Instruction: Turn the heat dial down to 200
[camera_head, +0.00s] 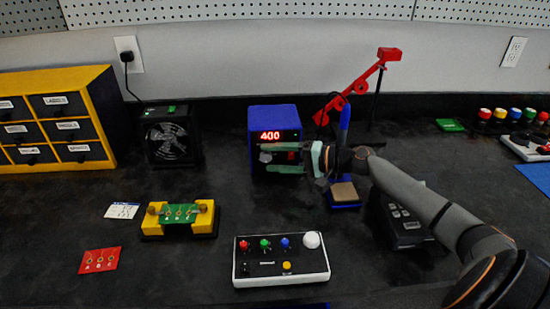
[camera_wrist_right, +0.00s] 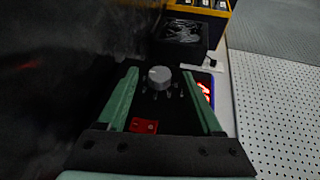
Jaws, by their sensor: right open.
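The blue heat station (camera_head: 274,115) stands at the back middle of the bench. Its red display (camera_head: 270,135) reads 400. Its grey round dial (camera_head: 265,157) is on the front, below the display, and also shows in the right wrist view (camera_wrist_right: 159,77). My right gripper (camera_head: 268,159) is open at the station's front, one green finger above the dial and one below. In the right wrist view the dial lies between the fingertips, with a visible gap to each finger. A red switch (camera_wrist_right: 143,126) sits beside the dial. My left gripper is out of view.
A black fan (camera_head: 171,137) stands left of the station. A sponge holder (camera_head: 344,195) and a red-armed stand (camera_head: 362,85) are to its right, near my right arm. A button box (camera_head: 281,275) and a yellow board holder (camera_head: 180,219) lie in front.

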